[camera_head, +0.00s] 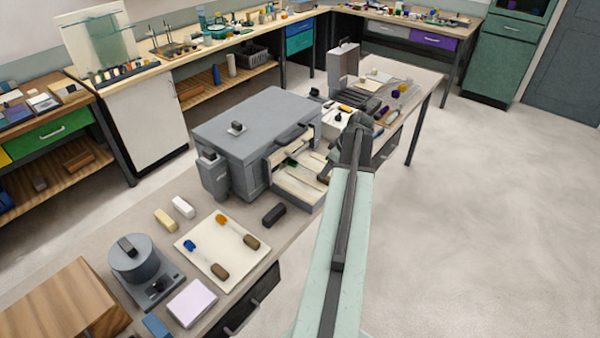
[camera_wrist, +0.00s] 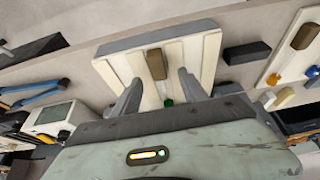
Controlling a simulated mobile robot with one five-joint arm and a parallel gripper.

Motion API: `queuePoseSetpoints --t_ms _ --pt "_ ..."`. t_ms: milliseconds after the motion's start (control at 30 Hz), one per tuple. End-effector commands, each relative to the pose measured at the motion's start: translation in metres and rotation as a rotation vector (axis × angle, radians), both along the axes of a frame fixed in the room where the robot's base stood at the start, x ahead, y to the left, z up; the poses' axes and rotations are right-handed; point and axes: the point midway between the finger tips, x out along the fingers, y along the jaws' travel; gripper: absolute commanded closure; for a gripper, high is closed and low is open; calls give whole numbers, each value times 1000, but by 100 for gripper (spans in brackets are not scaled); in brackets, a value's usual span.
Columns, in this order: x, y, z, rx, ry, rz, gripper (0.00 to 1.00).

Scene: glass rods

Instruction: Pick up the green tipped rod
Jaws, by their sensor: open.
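The green tipped rod has a brown handle (camera_wrist: 157,64), a clear thin shaft and a green tip (camera_wrist: 168,102). It lies in a grooved cream tray (camera_wrist: 108,68), its handle away from me in the wrist view. In the head view this tray (camera_head: 298,187) sticks out of the front of a large grey box, and a small green spot (camera_head: 291,162) shows in it. My gripper (camera_wrist: 158,77) is open and empty, its two fingers showing either side of the rod. I cannot tell its height above the rod. In the head view my arm hides most of it.
A cream mat (camera_head: 222,253) holds an orange tipped and a blue tipped rod. A dark block (camera_head: 274,214) lies between mat and tray. The grey box (camera_head: 255,130) stands behind the tray. A white-topped device (camera_head: 338,122) and other items stand farther along the bench.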

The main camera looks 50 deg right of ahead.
Motion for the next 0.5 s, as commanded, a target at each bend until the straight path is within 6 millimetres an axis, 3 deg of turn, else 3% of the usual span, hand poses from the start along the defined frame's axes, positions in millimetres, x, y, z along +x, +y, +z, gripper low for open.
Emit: queuePoseSetpoints --t_ms 167,400,500 --pt "3 -1 -11 0 0 0 49" --pt "16 -4 -50 0 1 0 49" --pt "19 -4 -51 0 1 -1 49"
